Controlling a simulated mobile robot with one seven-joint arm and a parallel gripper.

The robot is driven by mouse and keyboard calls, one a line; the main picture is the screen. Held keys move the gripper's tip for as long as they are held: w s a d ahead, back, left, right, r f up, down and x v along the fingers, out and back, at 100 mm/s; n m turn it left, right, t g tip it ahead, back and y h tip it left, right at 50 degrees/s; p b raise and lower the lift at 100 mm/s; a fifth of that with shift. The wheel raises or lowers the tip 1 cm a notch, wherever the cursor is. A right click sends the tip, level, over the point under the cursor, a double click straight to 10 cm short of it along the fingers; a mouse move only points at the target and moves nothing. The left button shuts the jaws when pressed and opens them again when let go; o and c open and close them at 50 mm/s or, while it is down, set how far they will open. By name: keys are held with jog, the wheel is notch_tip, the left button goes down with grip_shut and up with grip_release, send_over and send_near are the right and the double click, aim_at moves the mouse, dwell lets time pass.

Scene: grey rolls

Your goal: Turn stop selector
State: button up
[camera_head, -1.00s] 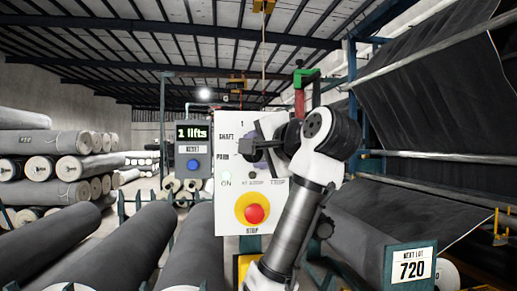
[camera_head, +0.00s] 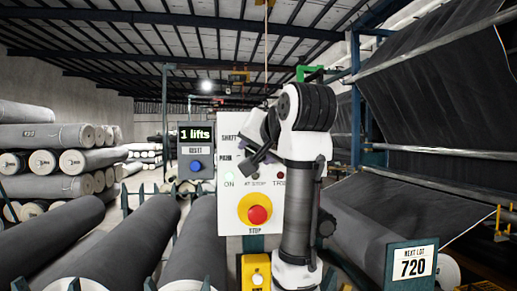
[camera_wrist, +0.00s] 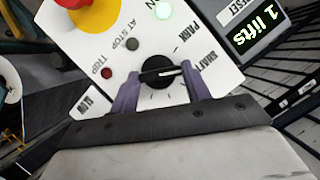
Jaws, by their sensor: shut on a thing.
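The stop selector (camera_wrist: 158,76) is a round black knob with a pale pointer line, on a white panel (camera_head: 228,205). In the wrist view its line runs nearly level, with the right end close to the SHAFT label. My gripper (camera_wrist: 158,69) has one finger on each side of the knob and is shut on it. In the head view my wrist and gripper cover the knob and part of the labels. The green ON lamp (camera_wrist: 163,10) is lit. The AT STOP lamp (camera_wrist: 132,44) and the TRIP lamp (camera_wrist: 106,73) look dark.
A red stop button (camera_head: 258,214) on a yellow disc sits below the selector. A counter box (camera_head: 195,150) reading "1 lifts", with a blue reset button, stands left of the panel. Grey rolls (camera_head: 60,235) lie at the left. A "NEXT LOT 720" sign (camera_head: 412,264) stands at lower right.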

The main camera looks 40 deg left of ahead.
jog(key=shift+f, duration=0.2)
dwell(0.3)
jog(key=o, duration=1)
jog(key=shift+r, duration=0.1)
jog(key=shift+s, duration=0.1)
jog(key=b+v, duration=0.5)
jog(key=v, duration=0.9)
jog(key=shift+b, duration=0.35)
jog(key=shift+a, duration=0.15)
